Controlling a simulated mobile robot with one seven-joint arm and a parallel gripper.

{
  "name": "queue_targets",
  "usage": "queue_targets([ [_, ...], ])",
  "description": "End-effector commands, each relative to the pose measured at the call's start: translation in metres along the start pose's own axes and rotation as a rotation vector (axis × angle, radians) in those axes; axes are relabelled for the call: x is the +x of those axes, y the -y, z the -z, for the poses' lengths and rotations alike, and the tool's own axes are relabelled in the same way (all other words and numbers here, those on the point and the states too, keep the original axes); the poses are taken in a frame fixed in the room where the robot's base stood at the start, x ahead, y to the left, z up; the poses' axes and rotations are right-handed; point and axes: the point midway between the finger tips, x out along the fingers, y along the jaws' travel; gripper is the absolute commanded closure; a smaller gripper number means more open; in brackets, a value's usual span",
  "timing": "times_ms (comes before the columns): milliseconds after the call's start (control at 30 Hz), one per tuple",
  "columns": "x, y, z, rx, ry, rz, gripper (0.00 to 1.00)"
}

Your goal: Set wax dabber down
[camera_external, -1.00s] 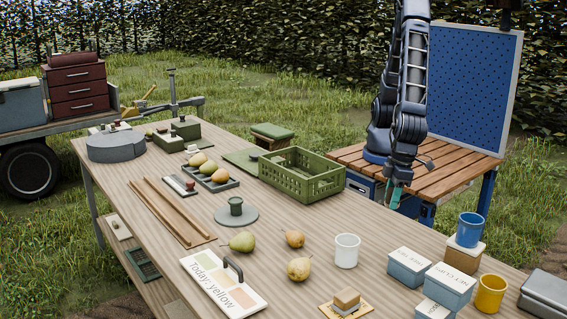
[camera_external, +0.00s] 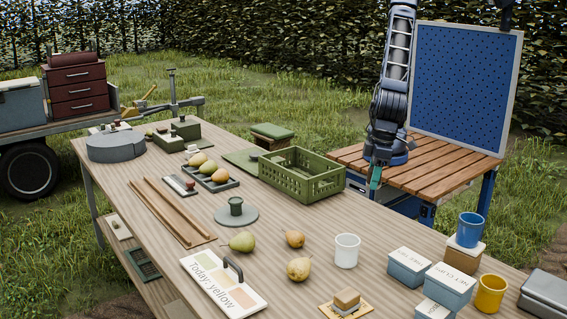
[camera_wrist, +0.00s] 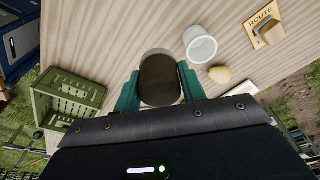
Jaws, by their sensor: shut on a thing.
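My gripper (camera_external: 375,178) points down above the far right edge of the table, to the right of the green crate. In the wrist view my gripper (camera_wrist: 158,88) has its teal fingers shut on a dark brown round-ended piece, which I take for the wax dabber (camera_wrist: 160,80). Only its end shows there; in the external view I cannot make it out from the gripper. A small dark green pot (camera_external: 236,204) stands on a grey round disc (camera_external: 222,216) mid-table, well left of my gripper.
The green crate (camera_external: 318,187) is close to the left of my gripper. A white cup (camera_external: 347,251) and loose pears (camera_external: 299,268) are nearer the front. Boxes (camera_external: 449,285), a blue mug (camera_external: 469,229) and a yellow mug (camera_external: 490,295) crowd the right end. Bare tabletop lies between crate and cup.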

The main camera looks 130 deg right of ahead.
Motion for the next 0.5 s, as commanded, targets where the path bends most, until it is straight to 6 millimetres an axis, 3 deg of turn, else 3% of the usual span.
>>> queue_targets([
  [100, 0.006, -0.005, 0.044, 0.070, 0.000, -0.011, 0.82],
  [500, 0.026, -0.042, 0.180, 0.281, -0.001, -0.043, 0.82],
])
